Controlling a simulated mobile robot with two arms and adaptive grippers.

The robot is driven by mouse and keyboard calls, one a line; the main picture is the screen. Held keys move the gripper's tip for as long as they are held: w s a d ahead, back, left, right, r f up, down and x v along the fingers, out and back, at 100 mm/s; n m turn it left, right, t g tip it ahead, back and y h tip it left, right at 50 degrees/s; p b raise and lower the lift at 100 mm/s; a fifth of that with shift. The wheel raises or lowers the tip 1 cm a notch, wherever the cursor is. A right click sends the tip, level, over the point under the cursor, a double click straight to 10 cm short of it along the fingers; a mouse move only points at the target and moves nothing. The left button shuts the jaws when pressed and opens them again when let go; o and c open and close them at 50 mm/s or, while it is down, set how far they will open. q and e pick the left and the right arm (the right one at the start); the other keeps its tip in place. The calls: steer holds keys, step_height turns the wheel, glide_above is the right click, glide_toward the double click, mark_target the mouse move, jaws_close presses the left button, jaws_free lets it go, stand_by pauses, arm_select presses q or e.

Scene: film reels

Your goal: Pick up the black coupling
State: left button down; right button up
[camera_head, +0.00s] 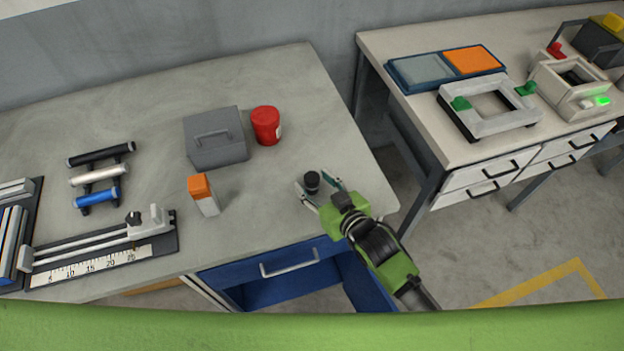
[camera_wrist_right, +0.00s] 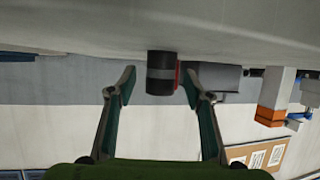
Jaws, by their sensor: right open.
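The black coupling (camera_head: 312,181) is a small dark cylinder standing upright on the grey workbench (camera_head: 250,208) near its right front corner. My right gripper (camera_head: 318,190) is open around or just short of it, with one finger on each side. In the right wrist view, which is upside down, the coupling (camera_wrist_right: 160,75) shows between the two fingertips (camera_wrist_right: 158,84), with a gap on both sides. How far it sits between the fingers I cannot tell. My left gripper is not in view.
A red tin (camera_head: 266,125), a grey box (camera_head: 215,137) and an orange-topped block (camera_head: 203,194) stand behind and left of the coupling. A ruler fixture (camera_head: 100,262) and a rack of rollers (camera_head: 98,176) are farther left. Blue drawers (camera_head: 268,292) are below the bench edge.

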steer(key=shift+x, duration=0.9)
steer(key=shift+a, duration=0.1)
steer(key=c, duration=1.3)
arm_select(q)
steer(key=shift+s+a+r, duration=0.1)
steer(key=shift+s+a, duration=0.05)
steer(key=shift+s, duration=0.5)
